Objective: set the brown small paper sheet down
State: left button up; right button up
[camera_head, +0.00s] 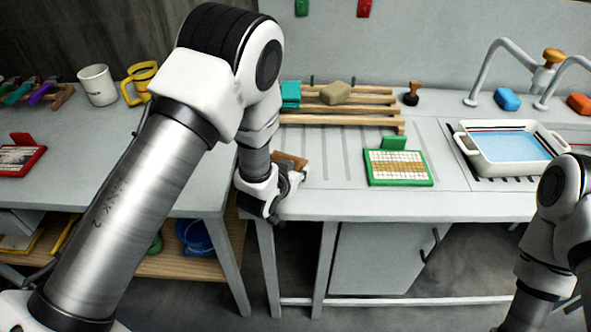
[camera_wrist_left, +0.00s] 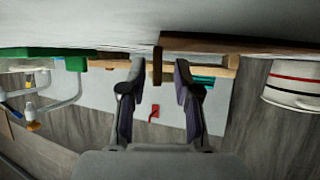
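The brown small paper sheet (camera_head: 292,159) shows only in part, at the table's front edge behind my left gripper (camera_head: 289,184). In the left wrist view, which is upside down, a flat brown edge (camera_wrist_left: 225,42) lies along the tabletop. An upright brown tab (camera_wrist_left: 157,66) stands out from it between the fingertips of my left gripper (camera_wrist_left: 159,72). The fingers are apart, with a gap on each side of the tab, so the gripper looks open. Most of the sheet is hidden. My right arm is at the right edge; its gripper is out of view.
A green-framed mosaic panel (camera_head: 398,167) lies to the right. A wooden rack (camera_head: 340,119) behind holds a teal cloth (camera_head: 291,94) and a tan block (camera_head: 335,92). A water basin (camera_head: 475,154) is further right. A red-framed panel (camera_head: 38,155) lies on the left table.

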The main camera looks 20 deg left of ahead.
pick_arm(q)
jog(key=shift+a, duration=0.1)
jog(key=shift+s, duration=0.25)
jog(key=b+v, duration=0.2)
jog(key=v, duration=0.9)
jog(key=shift+s+r, duration=0.2)
